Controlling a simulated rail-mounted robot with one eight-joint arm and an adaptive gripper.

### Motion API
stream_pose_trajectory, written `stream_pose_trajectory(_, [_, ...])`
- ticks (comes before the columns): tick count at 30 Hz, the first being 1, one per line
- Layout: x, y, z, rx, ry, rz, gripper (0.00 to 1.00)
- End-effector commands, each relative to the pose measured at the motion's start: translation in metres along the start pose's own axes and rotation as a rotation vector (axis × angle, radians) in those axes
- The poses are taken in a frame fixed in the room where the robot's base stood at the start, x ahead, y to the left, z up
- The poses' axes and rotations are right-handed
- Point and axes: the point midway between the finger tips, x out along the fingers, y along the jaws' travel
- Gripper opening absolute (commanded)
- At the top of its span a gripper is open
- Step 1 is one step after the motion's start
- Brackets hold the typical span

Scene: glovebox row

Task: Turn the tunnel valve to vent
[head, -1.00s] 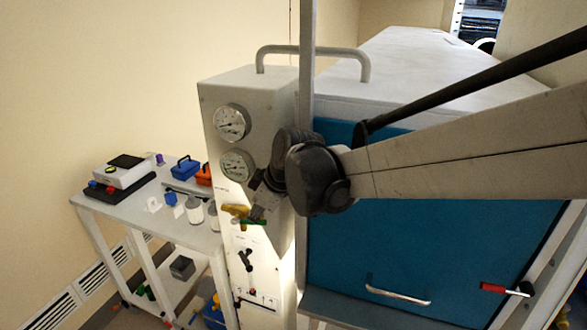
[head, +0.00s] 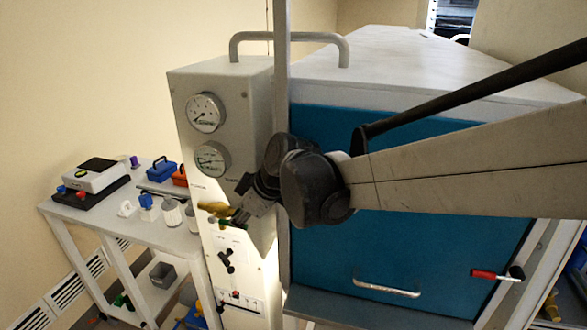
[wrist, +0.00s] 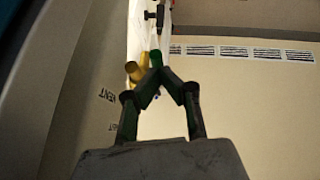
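The tunnel valve shows as a yellow, brass-like part (head: 213,208) with a green part (head: 233,224) beside it, on the grey panel column below two gauges. My gripper (head: 238,213) is right at these parts, from the right. In the wrist view, my gripper's dark fingers (wrist: 157,72) converge until their tips meet. The yellow part (wrist: 134,72) is just left of the tips, and a green part (wrist: 148,53) shows beyond them. Whether anything thin is between the tips is hidden. The word VENT (wrist: 106,96) is on the panel at left.
Two round gauges (head: 205,112) sit above the valve, with a black handle (head: 227,260) below it. A blue-fronted chamber (head: 400,240) with a grab bar (head: 387,288) is at right. A white cart (head: 160,237) with jars and boxes stands at left.

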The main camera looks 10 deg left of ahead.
Motion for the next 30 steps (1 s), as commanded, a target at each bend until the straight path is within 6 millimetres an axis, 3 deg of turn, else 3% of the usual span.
stream_pose_trajectory(7, [-0.002,0.0,-0.001,0.0,-0.002,0.0,0.0])
stream_pose_trajectory(11, [-0.014,0.001,-0.008,0.001,-0.001,0.0,0.0])
stream_pose_trajectory(16, [-0.039,0.002,-0.025,0.003,-0.001,0.002,0.0])
stream_pose_trajectory(30, [-0.111,-0.001,-0.008,0.005,-0.001,0.003,0.0])
